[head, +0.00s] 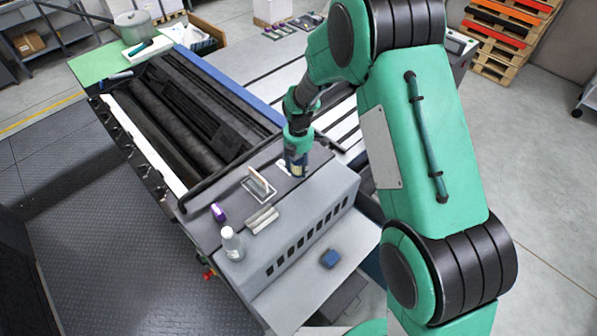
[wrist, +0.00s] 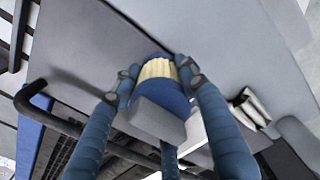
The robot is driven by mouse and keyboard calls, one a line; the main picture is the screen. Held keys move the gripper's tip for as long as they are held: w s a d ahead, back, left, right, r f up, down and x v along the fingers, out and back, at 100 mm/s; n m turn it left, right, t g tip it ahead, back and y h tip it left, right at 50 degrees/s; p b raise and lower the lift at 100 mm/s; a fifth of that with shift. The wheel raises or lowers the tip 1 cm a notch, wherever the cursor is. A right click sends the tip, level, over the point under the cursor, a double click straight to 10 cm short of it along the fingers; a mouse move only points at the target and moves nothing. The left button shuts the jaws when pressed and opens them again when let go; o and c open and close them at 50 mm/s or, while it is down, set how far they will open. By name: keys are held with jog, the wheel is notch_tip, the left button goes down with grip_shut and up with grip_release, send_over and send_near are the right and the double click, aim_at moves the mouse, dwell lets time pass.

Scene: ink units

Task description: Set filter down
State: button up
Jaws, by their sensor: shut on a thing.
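The filter (head: 296,168) is a short cylinder with blue ends and a cream pleated band. My gripper (head: 296,157) is shut around it, above the grey top of the machine (head: 320,190), near that top's far right end. In the wrist view the filter (wrist: 159,69) sits between the fingertips of my gripper (wrist: 158,75), its blue end toward the camera. A grey block-shaped part (wrist: 155,118) covers part of it in that view.
On the same top, left of the filter, are a small framed tray (head: 249,190), a pale block (head: 262,220), a purple item (head: 219,212) and a clear bottle (head: 232,244). A blue block (head: 329,258) lies on the lower ledge. Dark rollers (head: 190,115) lie behind.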

aim_at(299, 171)
jog(key=shift+f+p, duration=0.35)
jog(key=shift+f, duration=1.35)
jog(key=shift+f, duration=0.15)
jog(key=o, duration=1.3)
jog(key=shift+r+b, duration=0.8)
jog(key=shift+r, duration=5.35)
